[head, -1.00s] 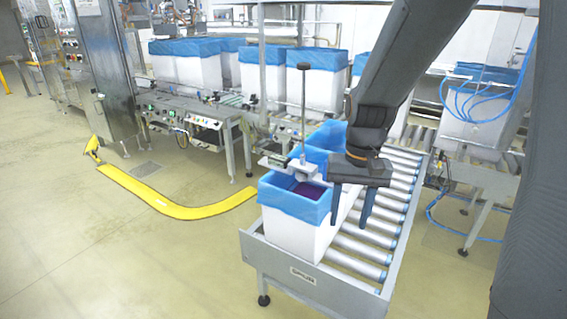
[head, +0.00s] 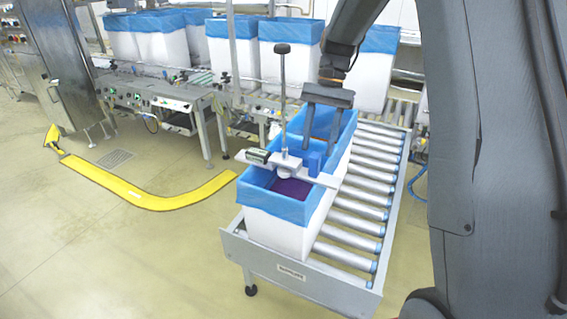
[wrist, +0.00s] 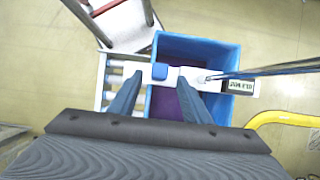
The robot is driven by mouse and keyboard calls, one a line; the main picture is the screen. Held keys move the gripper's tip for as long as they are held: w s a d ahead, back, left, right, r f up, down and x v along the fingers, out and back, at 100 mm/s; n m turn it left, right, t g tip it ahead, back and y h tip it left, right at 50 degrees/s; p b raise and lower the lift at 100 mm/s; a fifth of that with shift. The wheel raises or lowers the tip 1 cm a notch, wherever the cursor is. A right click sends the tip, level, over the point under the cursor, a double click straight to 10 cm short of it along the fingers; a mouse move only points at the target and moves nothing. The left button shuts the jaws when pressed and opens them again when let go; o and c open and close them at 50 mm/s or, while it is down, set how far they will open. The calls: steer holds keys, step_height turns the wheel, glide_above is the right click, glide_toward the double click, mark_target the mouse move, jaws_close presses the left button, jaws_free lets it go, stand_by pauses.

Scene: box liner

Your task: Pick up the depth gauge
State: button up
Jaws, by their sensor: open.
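The depth gauge (head: 285,162) lies across the rim of the front lined box (head: 275,228). It has a pale crossbar, a small display at one end, a blue block (head: 314,162) and a tall upright rod with a black knob. In the wrist view the gauge's blue block (wrist: 159,71) shows between my fingertips, with the rod and display to its right. My gripper (head: 320,147) is open, pointing down close to the blue block. In the wrist view both fingers of my gripper (wrist: 159,79) are apart on either side of it; I cannot tell whether they touch it.
The box has a blue liner and purple contents. Another lined box stands directly behind it on the roller conveyor (head: 350,222). More lined boxes (head: 285,65) stand at the back. A yellow curved floor rail (head: 150,195) lies left; the floor there is mostly clear.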

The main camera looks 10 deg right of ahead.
mark_target(313, 169)
steer(key=p+x, duration=0.1)
steer(key=x, duration=0.2)
steer(key=p+x, duration=0.2)
steer(key=x, duration=0.1)
steer(key=shift+s+a, duration=0.25)
steer(key=shift+s, duration=0.25)
steer(key=shift+f, duration=0.45)
jaws_close()
